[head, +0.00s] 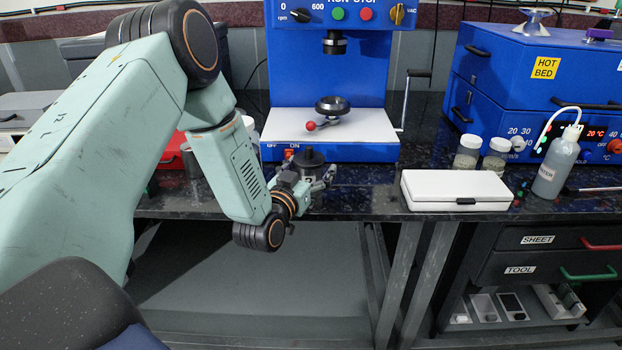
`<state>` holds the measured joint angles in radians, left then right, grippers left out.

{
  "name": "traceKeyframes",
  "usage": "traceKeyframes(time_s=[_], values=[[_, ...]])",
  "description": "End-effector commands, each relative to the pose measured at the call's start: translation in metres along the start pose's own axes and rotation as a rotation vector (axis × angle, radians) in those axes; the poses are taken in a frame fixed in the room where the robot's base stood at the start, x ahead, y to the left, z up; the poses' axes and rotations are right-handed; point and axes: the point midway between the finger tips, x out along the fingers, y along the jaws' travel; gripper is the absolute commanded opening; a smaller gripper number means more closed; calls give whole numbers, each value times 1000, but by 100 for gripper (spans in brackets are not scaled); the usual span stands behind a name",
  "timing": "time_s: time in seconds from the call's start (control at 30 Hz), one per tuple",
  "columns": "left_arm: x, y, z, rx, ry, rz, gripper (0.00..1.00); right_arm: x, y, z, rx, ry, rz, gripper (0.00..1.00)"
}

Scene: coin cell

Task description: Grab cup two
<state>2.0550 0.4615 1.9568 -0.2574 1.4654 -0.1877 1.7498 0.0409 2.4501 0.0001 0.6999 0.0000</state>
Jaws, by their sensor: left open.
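A dark grey cup with a black lid and knob (312,159) stands near the front edge of the dark bench, in front of the blue machine. A partly hidden light mark that looks like a "2" shows low on its front. My left gripper (314,183) is at the cup, with its open fingers around the lower part. One finger shows at the cup's right side; the other side is partly hidden by my wrist. I cannot tell whether the fingers touch the cup. My right gripper is not in view.
Behind the cup stands the blue machine (327,70) with a white base plate and red-knobbed lever. A white case (456,189), two jars (467,152) and a wash bottle (556,166) are to the right. A red box (172,151) is behind my left arm. Bench between cup and case is clear.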

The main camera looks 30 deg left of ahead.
Motion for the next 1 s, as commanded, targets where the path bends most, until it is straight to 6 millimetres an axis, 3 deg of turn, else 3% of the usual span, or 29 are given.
traceKeyframes(time_s=[0.07,0.9,1.0], values=[[0,-1,0,0,-1,-2,79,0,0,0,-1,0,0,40],[-1,1,2,0,-6,-4,7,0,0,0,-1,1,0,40],[0,1,1,0,-3,-4,7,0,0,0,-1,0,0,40]])
